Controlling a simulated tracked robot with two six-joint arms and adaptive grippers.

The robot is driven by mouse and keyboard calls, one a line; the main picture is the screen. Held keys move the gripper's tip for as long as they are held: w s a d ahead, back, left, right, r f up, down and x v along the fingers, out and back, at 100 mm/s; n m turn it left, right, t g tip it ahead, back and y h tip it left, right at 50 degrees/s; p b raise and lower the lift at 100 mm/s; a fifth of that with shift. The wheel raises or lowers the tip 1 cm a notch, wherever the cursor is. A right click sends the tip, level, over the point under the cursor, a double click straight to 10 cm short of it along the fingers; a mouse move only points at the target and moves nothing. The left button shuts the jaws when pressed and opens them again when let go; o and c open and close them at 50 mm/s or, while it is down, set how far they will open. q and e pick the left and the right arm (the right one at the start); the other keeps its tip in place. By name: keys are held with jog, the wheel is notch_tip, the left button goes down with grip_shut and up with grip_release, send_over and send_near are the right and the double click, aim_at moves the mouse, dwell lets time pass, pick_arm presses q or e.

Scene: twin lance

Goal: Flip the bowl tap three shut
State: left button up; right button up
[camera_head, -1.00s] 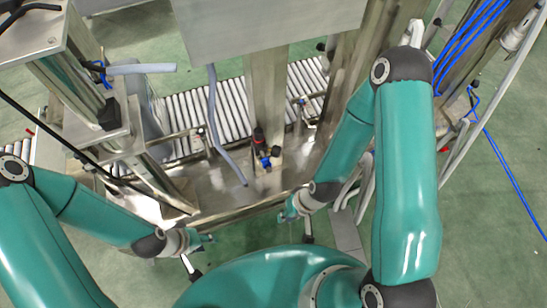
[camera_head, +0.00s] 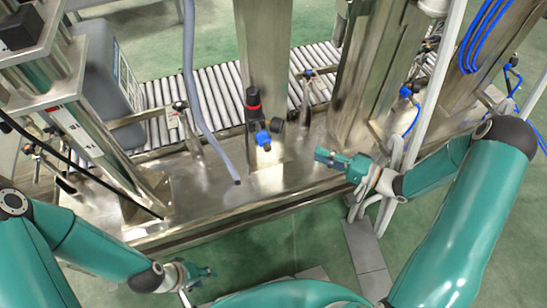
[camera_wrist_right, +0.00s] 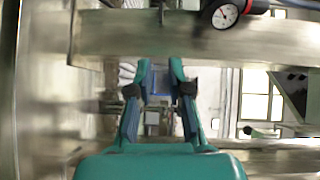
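A small blue tap fitting (camera_head: 263,138) sits low on the front of the middle steel column in the head view. A black part with a red band is above it and a round black part beside it. I cannot tell whether it is bowl tap three or how its handle stands. My right gripper (camera_head: 322,156) is to the right of it, apart from it, above the steel deck's front edge. In the right wrist view its two fingers (camera_wrist_right: 160,66) are spread with nothing between them. My left gripper (camera_head: 211,272) is low at the front left, clear of the machine; its fingers are too small to judge.
A grey hose (camera_head: 210,120) hangs left of the column. A roller conveyor (camera_head: 220,92) runs behind. Another blue fitting (camera_head: 405,92) is on the right frame. In the right wrist view a round gauge (camera_wrist_right: 222,13) is at the top. Green floor (camera_head: 270,245) is clear in front.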

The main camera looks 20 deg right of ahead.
pick_arm(q)
notch_tip(320, 180, down, 6)
jog(key=b, duration=0.5)
jog(key=shift+f, duration=0.2)
pick_arm(e)
jog(key=w+a+y, duration=0.1)
jog(key=w+a, duration=0.9)
jog(key=a, duration=0.1)
jog(key=shift+a+f+g, duration=0.25)
jog(key=shift+f+g, duration=0.05)
jog(key=shift+f, duration=0.15)
jog(key=shift+s, duration=0.1)
jog(key=shift+c, duration=0.2)
grip_shut()
jog(key=shift+d, duration=0.1)
